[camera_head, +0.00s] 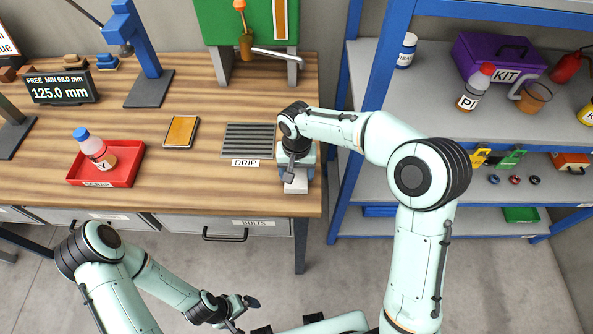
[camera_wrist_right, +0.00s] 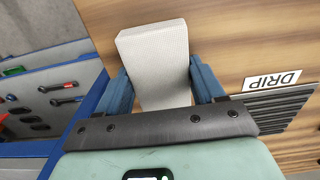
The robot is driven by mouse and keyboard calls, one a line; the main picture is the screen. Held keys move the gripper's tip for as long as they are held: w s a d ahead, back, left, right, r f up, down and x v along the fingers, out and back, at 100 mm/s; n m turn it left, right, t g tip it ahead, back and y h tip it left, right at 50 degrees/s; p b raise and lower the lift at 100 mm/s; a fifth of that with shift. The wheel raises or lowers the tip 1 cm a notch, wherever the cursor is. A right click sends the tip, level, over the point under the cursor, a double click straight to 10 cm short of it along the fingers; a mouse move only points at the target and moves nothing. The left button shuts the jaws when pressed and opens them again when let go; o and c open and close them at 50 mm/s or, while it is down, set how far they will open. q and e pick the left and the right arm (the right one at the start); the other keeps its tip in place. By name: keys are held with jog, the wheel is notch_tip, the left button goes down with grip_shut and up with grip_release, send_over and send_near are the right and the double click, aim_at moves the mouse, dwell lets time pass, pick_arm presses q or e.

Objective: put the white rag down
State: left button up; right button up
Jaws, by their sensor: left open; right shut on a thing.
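The white rag (camera_wrist_right: 158,60) looks like a folded, textured pale block in the right wrist view. It sits between the two blue fingers of my right gripper (camera_wrist_right: 160,88), which is shut on it. In the head view the rag (camera_head: 296,186) shows below my right gripper (camera_head: 296,172), over the right front corner of the wooden bench (camera_head: 220,185). I cannot tell whether the rag touches the bench top. My left gripper (camera_head: 246,313) is open and empty, low in front of the bench.
A grey slatted drip mat (camera_head: 248,140) labelled DRIP lies just left of my right gripper. A red tray (camera_head: 125,172) holds a bottle (camera_head: 92,150). A yellow-topped pad (camera_head: 181,131) lies mid-bench. A blue-framed shelf (camera_head: 430,105) stands right of the bench. Bench wood left of the rag is clear.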

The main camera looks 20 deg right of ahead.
aim_at(297, 173)
jog(key=shift+f, duration=0.15)
jog(key=o, duration=1.1)
pick_arm(q)
jog(key=shift+s+f, duration=0.1)
pick_arm(e)
jog(key=shift+o, duration=0.2)
jog(key=shift+r, duration=0.25)
pick_arm(q)
jog(key=shift+w+r+p, duration=0.65)
jog(key=shift+w+r, duration=0.25)
jog(key=shift+r, duration=0.05)
pick_arm(e)
notch_tip(297, 173, up, 12)
pick_arm(q)
jog(key=shift+s, duration=0.15)
pick_arm(e)
jog(key=shift+s+f, duration=0.1)
jog(key=shift+f, duration=0.05)
